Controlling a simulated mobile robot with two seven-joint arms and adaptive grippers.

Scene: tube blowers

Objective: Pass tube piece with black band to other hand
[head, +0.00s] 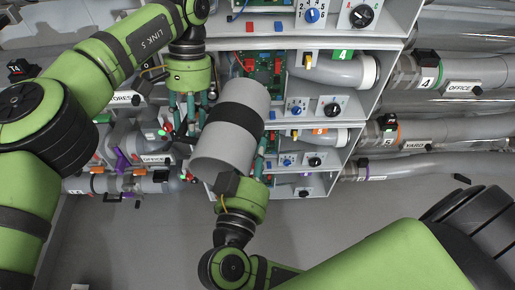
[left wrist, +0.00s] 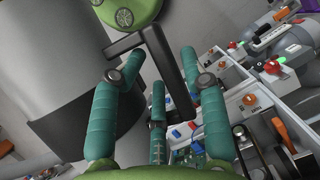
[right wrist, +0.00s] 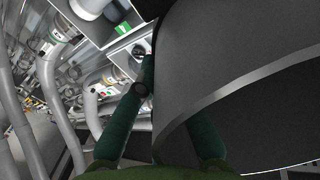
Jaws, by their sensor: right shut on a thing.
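The tube piece (head: 205,150), a wide light-grey cylinder with a black band (head: 234,117) around its middle, is held tilted in front of the shelves in the head view. My right gripper (head: 258,160) is shut on it near its lower right side; the contact is partly hidden. The tube fills the right of the right wrist view (right wrist: 240,60). My left gripper (head: 187,125) points down just left of the tube, fingers apart. In the left wrist view, the tube (left wrist: 40,45) is beside the left finger, and a black bar lies beyond the fingers.
A shelf unit (head: 385,100) with knobs and circuit boards stands behind the tube. Grey pipes (head: 460,70) with labels run on the right, and others (head: 120,185) on the left. Bare grey floor (head: 340,215) shows below.

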